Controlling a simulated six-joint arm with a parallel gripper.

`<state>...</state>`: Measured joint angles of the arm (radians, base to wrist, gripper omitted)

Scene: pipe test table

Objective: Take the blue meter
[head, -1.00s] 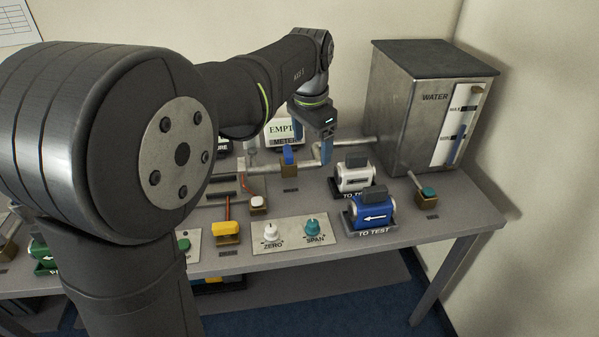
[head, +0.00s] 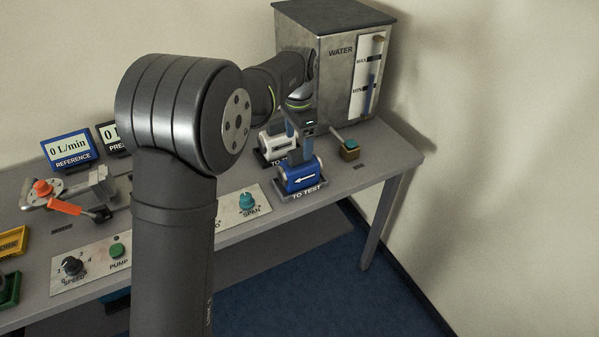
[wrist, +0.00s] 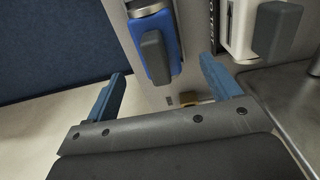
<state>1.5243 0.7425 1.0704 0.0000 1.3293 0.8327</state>
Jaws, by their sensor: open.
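The blue meter (head: 301,177), with a white arrow and a dark grey block on top, stands on its "TO TEST" base at the table's front right. In the wrist view the blue meter (wrist: 167,62) shows ahead of the jaws, its grey block facing me. My gripper (head: 299,137) is just above it, the fingers partly hiding its top. In the wrist view my gripper (wrist: 162,68) has its two blue fingers apart, with nothing held between them. I cannot tell whether a finger touches the meter.
A white meter (head: 275,143) stands close behind the blue one. The steel water tank (head: 310,60) is at the back right. A valve with a teal top (head: 350,146) stands to the right of the meters. The SPAN knob panel (head: 232,212) is to the left.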

